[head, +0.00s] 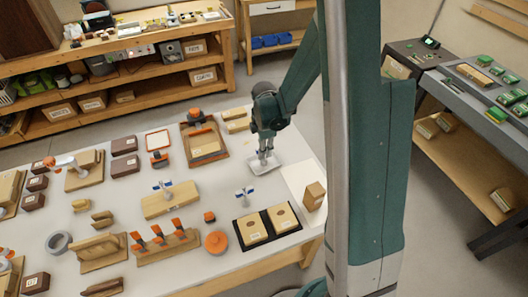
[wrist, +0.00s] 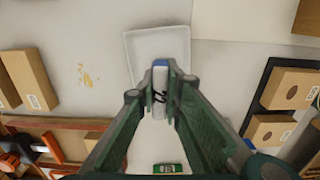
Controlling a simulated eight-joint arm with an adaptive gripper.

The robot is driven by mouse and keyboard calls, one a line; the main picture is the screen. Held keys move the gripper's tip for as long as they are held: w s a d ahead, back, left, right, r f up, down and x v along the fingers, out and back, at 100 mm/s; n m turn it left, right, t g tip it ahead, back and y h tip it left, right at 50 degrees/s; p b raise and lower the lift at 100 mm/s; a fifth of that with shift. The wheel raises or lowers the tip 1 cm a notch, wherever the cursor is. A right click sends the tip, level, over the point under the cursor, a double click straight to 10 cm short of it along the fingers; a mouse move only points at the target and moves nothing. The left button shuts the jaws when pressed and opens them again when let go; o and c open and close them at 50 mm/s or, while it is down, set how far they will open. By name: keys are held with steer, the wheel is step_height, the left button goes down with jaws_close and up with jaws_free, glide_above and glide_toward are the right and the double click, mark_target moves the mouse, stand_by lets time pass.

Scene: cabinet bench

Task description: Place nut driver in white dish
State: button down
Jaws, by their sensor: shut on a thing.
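The white dish (head: 287,166) is a shallow rectangular tray near the right part of the bench, and it fills the upper middle of the wrist view (wrist: 139,50). My gripper (head: 264,158) points down over the dish. In the wrist view its fingertips (wrist: 160,82) are shut on a slim white piece with a blue end and black marks, which I take to be the nut driver (wrist: 159,98). The held piece overlaps the near part of the dish in that view. Whether it touches the dish floor I cannot tell.
A black tray with two tan boxes (head: 252,228) and a single cardboard box (head: 314,196) stand nearer the front right. A wooden board with a tan block (head: 205,146) lies left of the dish. Blocks and wooden fixtures crowd the left of the bench.

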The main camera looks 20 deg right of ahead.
steer(key=shift+f, duration=0.2)
steer(key=c, duration=2.5)
jaws_free()
steer(key=shift+o, duration=0.2)
steer(key=shift+r, duration=0.25)
steer(key=shift+r+p, duration=0.6)
steer(key=shift+r, duration=5.35)
steer(key=shift+r, duration=0.1)
